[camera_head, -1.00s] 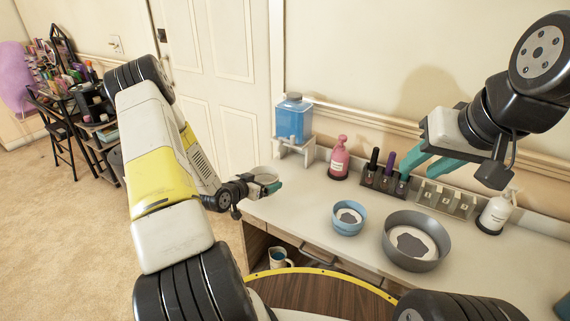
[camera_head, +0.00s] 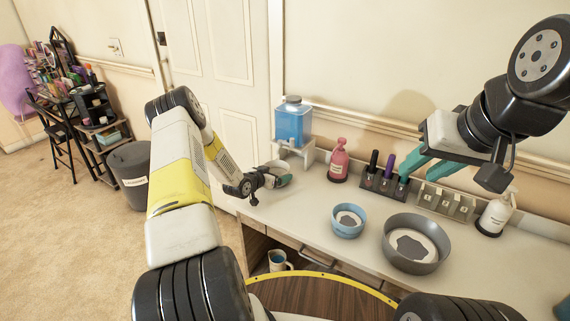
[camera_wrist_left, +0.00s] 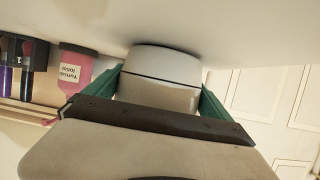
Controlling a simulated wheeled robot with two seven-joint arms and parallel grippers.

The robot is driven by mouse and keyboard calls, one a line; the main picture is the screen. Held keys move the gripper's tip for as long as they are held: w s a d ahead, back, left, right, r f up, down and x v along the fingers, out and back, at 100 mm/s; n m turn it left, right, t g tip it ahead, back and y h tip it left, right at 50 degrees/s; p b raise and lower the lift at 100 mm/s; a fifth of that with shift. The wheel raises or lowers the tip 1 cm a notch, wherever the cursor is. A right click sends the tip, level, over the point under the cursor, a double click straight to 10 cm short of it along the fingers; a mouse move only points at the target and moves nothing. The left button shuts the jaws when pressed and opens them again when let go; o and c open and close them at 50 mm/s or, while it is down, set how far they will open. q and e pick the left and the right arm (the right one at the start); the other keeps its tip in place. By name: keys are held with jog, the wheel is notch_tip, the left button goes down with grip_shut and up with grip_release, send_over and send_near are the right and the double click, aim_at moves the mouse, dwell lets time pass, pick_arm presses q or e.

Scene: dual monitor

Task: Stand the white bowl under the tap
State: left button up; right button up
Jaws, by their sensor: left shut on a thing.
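The white bowl (camera_wrist_left: 165,65) is between the teal fingers of my left gripper (camera_head: 281,177), which is shut on it. In the head view the bowl (camera_head: 272,167) is mostly hidden by the gripper, at the counter's left end. The dispenser (camera_head: 293,124) with blue liquid stands on a white stand just behind it. The tap (camera_head: 284,146) is small and partly hard to make out; I cannot tell whether the bowl is directly beneath it. In the wrist view the bowl is close to the counter; contact is unclear. My right gripper (camera_head: 412,171) is open and empty above the counter's back.
A pink bottle (camera_head: 339,160) stands right of the dispenser. A blue bowl (camera_head: 348,221) and a larger grey bowl (camera_head: 415,243) sit on the counter (camera_head: 310,211). A dark rack (camera_head: 384,184), a labelled tray (camera_head: 446,202) and a white bottle (camera_head: 495,214) line the back.

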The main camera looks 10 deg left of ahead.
pick_arm(q)
jog(key=o, duration=1.4)
jog(key=shift+f, duration=0.1)
